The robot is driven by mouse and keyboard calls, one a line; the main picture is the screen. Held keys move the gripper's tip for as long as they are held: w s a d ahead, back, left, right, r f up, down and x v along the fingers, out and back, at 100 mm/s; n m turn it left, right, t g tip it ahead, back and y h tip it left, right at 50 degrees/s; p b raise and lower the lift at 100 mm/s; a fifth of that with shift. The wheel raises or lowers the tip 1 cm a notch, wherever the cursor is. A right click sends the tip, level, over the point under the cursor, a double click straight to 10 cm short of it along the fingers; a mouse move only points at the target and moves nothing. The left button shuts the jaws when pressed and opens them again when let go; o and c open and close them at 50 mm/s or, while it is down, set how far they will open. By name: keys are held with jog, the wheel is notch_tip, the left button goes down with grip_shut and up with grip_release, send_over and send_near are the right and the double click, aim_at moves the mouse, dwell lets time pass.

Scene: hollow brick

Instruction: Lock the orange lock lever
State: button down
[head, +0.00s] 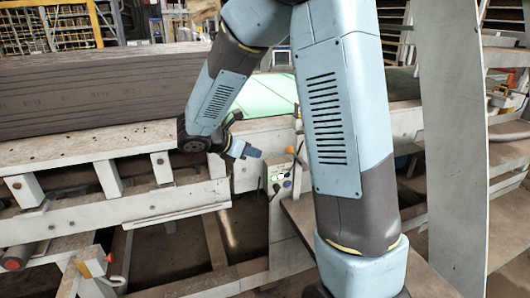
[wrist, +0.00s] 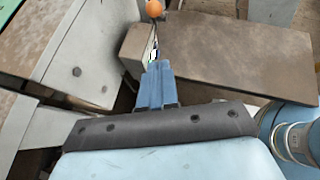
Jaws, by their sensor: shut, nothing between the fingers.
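An orange knob (head: 290,150) shows just right of my gripper in the head view, above a small grey box on the bench's side. I take it as the end of the lock lever; the rest of the lever is hard to make out. In the wrist view the orange knob (wrist: 155,8) is at the top edge, straight beyond my fingertips. My gripper (head: 252,152) is shut and empty, its blue fingers pointing toward the knob with a gap between. The shut fingers also show in the wrist view (wrist: 158,68).
The grey box (head: 279,182) has small controls on its face. A stack of dark boards (head: 90,90) lies on the long bench at left. A tall pale panel (head: 452,140) stands at right. Another orange-red part (head: 109,258) is on the white frame at lower left.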

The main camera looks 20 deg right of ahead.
send_near(296, 156)
notch_tip(296, 156, down, 3)
jog(key=a, duration=0.2)
jog(key=shift+w+d+r, duration=0.2)
jog(key=shift+w+d, duration=0.05)
jog(key=shift+d, duration=0.35)
jog(key=shift+w+d+r, duration=0.2)
jog(key=shift+d, duration=0.35)
jog(key=shift+w+d+r, duration=0.2)
jog(key=shift+w+d, duration=0.05)
jog(key=shift+d, duration=0.35)
